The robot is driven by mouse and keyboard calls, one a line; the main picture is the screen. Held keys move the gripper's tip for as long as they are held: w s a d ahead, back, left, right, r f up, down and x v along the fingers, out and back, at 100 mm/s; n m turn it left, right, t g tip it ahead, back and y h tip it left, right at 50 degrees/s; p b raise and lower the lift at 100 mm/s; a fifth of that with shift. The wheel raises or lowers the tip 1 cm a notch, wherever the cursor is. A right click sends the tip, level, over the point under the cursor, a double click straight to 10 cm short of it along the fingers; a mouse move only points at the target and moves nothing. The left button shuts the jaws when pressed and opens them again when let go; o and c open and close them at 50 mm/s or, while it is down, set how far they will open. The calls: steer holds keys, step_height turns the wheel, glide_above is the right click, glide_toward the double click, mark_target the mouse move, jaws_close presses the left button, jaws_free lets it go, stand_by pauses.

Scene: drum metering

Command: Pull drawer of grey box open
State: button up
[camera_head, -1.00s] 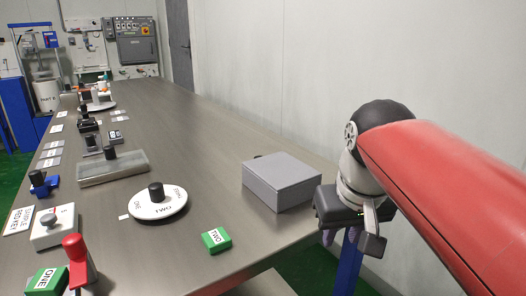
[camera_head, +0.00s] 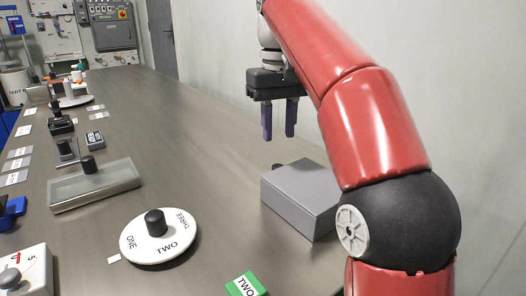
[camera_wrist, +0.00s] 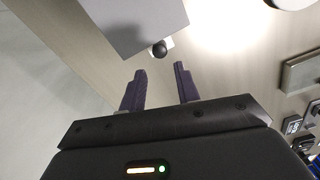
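The grey box (camera_head: 307,196) sits on the metal table, close to the wall side, right of the white dial. A dark round knob (camera_head: 277,166) shows at its far left side in the head view. In the wrist view the box (camera_wrist: 135,22) is at the top, with the black knob (camera_wrist: 159,49) on its near face. My gripper (camera_head: 279,137) is above the table beyond the knob side of the box, fingers pointing down. The two purple fingers (camera_wrist: 160,74) are apart with nothing between them. The knob lies beyond the fingertips, and no contact shows.
A white dial (camera_head: 158,237) with a black knob stands left of the box. A grey tray-like block (camera_head: 94,187) lies farther left. A green block (camera_head: 246,286) is at the near edge. The table between the dial and my gripper is clear.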

mark_target(278, 165)
step_height(278, 165, down, 8)
steer(key=b, duration=0.4)
steer(key=shift+r, duration=0.2)
steer(key=shift+c, duration=0.4)
jaws_close()
